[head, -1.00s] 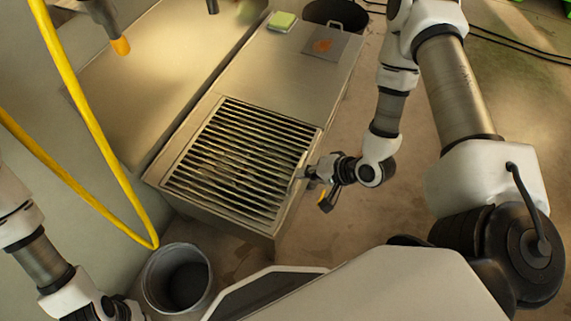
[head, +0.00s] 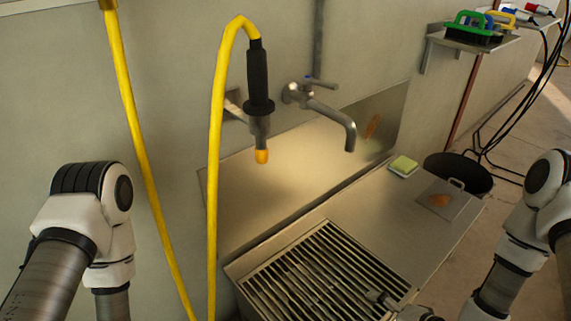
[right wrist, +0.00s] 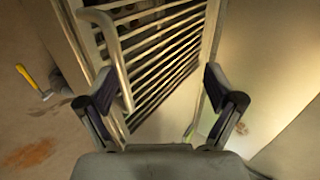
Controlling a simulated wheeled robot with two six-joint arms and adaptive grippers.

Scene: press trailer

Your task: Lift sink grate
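The sink grate (head: 320,275) is a panel of dark parallel slats set in the steel sink counter, low in the head view and cut off by the bottom edge. In the right wrist view its slats (right wrist: 165,45) run past the fingers, and a curved metal bar handle (right wrist: 115,55) stands out beside the left-hand finger. My right gripper (right wrist: 163,90) is open, with its fingers wide apart and nothing clamped between them. In the head view its tips (head: 378,297) are at the grate's right side. My left arm shows at the left; its gripper is out of frame.
A yellow hose with a black spray nozzle (head: 258,85) hangs above the sink beside a wall tap (head: 325,108). A yellow-handled tool (right wrist: 35,82) shows at left in the right wrist view.

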